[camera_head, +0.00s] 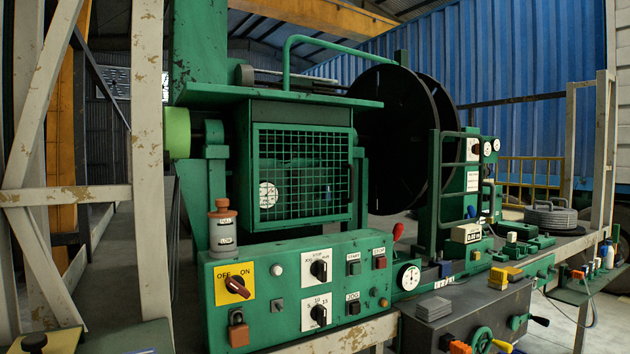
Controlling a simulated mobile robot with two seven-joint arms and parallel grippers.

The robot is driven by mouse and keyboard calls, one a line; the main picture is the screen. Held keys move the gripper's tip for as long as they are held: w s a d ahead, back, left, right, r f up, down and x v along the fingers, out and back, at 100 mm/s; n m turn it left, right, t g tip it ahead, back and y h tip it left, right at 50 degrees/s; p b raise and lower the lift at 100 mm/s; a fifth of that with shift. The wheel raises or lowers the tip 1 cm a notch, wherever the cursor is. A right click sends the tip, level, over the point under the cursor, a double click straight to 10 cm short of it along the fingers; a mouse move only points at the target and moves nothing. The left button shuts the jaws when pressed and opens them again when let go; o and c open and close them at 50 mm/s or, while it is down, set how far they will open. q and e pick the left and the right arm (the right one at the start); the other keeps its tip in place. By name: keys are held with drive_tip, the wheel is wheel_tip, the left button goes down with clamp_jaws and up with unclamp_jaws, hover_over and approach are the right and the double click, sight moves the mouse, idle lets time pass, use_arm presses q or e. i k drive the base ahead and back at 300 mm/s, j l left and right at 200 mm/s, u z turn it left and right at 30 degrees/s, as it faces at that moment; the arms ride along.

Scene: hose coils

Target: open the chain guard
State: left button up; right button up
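A green mesh guard panel (303,178) covers the front of the green machine housing in the head view, and I take it to be the chain guard. It looks shut, with its frame close against the housing. A white round dial or label (267,194) shows behind the mesh at the left. No other guard is clearly labelled. Neither of my grippers is in view.
Below the mesh stands a green control panel (270,320) with a red-handled OFF/ON switch (237,286) and a padlock-like part (239,328). A big black reel (385,140) stands right of the guard. A rusty white frame (147,170) rises at left.

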sight(257, 226)
drive_tip(key=i+l+u, duration=0.15)
drive_tip(key=l, duration=0.15)
drive_tip(key=i+l+u, duration=0.15)
drive_tip(key=l, duration=0.15)
drive_tip(key=l+u, duration=0.1)
drive_tip(key=l, duration=0.25)
drive_tip(key=i+l+u, duration=0.15)
drive_tip(key=l, duration=0.2)
